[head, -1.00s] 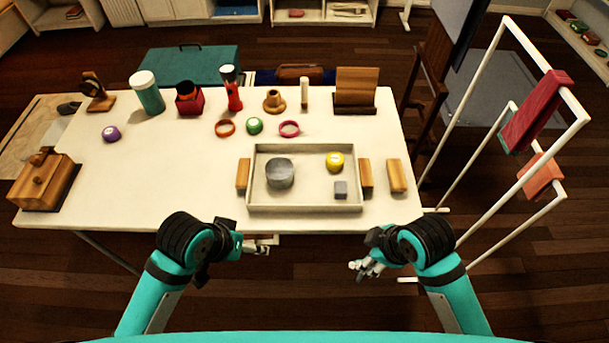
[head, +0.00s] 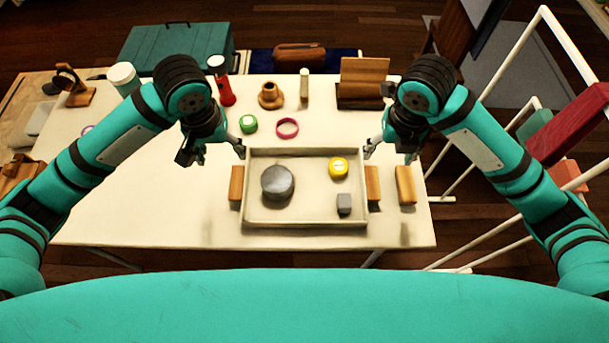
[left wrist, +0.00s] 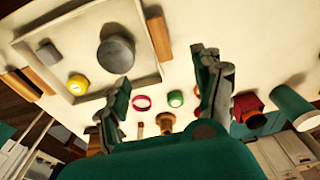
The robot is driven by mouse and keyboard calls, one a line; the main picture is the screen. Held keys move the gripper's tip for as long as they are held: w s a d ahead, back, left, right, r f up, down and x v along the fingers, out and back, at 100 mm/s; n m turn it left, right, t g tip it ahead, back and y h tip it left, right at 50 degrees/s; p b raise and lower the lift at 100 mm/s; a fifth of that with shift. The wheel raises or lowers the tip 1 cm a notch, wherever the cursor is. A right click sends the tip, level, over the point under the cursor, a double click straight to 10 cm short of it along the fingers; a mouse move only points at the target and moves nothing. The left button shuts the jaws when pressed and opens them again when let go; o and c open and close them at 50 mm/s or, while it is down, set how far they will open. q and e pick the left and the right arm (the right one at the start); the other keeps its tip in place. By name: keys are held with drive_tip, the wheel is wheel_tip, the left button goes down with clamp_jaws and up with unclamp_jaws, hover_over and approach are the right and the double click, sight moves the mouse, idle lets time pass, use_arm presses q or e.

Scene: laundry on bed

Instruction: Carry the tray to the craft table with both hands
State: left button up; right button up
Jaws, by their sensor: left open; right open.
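The shallow pale tray (head: 310,205) lies on the white table; its rim also shows in the left wrist view (left wrist: 125,88). It holds a dark grey cylinder (head: 277,182), a yellow round item (head: 338,167) and a small grey block (head: 344,204). Wooden blocks stand at its left side (head: 236,184) and right side (head: 373,186). My left gripper (head: 212,155) is open and empty above the table by the tray's far left corner. My right gripper (head: 391,154) is open and empty by the far right corner. I cannot tell which surface is the craft table.
Another wooden block (head: 405,185) stands further right. Beyond the tray are a green roll (head: 248,124), a pink ring (head: 287,128), a wooden spool (head: 271,96) and a wooden holder (head: 362,85). A white rack (head: 541,60) stands at the right. The table's front left is clear.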

use_arm(q)
drive_tip(key=s, duration=0.1)
use_arm(e)
drive_tip(key=s, duration=0.1)
use_arm(q)
approach(237, 181)
drive_tip(key=f, duration=0.6)
drive_tip(key=w+f, duration=0.1)
drive_tip(key=f, duration=0.3)
drive_tip(key=shift+d+f, duration=0.1)
use_arm(e)
approach(371, 181)
drive_tip(key=f, duration=0.6)
drive_tip(key=w+f, duration=0.1)
drive_tip(key=f, duration=0.3)
drive_tip(key=shift+f, duration=0.1)
use_arm(q)
clamp_jaws()
use_arm(e)
clamp_jaws()
use_arm(q)
drive_tip(key=shift+w, duration=0.1)
use_arm(e)
drive_tip(key=shift+w, duration=0.1)
